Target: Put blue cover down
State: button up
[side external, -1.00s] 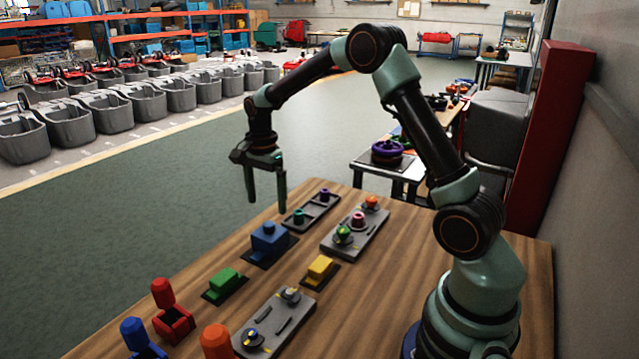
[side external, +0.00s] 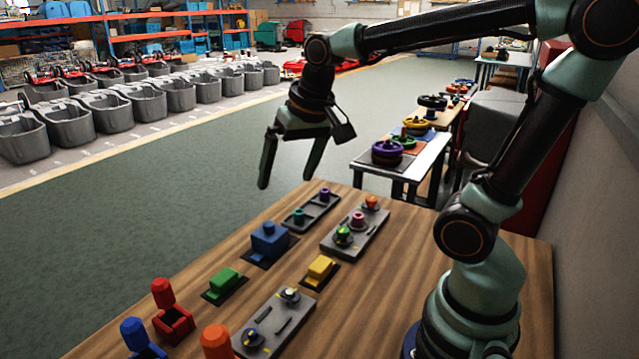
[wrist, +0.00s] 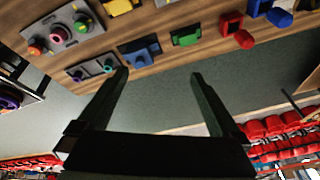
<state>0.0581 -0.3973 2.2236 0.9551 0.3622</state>
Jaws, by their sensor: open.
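A blue hinged cover (side external: 134,334) stands raised on its blue box at the lower left of the side view, partly cut off by the frame. It also shows at the top right of the wrist view (wrist: 279,17). A second blue part, a block with a knob (side external: 268,238), sits on a dark plate farther along the table and shows in the wrist view (wrist: 141,55). My gripper (side external: 286,182) is open and empty, raised beyond the table's far edge, well away from the raised blue cover. Its spread fingers also show in the wrist view (wrist: 159,75).
A raised red cover (side external: 163,292) stands beside the blue one, and an orange knob (side external: 216,340) is nearby. Green (side external: 225,281) and yellow (side external: 320,268) blocks lie low on dark plates. Grey panels with knobs (side external: 355,234) and a dark tray (side external: 311,211) occupy the table.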

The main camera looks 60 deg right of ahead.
jog(key=shift+s+a+f+n+t, duration=0.15)
jog(key=shift+s+a+n+t, duration=0.15)
jog(key=shift+s+n, duration=0.55)
jog(key=shift+s+a+f+n+t, duration=0.15)
jog(key=shift+s+a+n, duration=0.2)
jog(key=shift+s+n, duration=0.45)
jog(key=shift+s+a+f+n+t, duration=0.1)
jog(key=shift+s+a+n+t, duration=0.2)
jog(key=shift+s+n, duration=0.55)
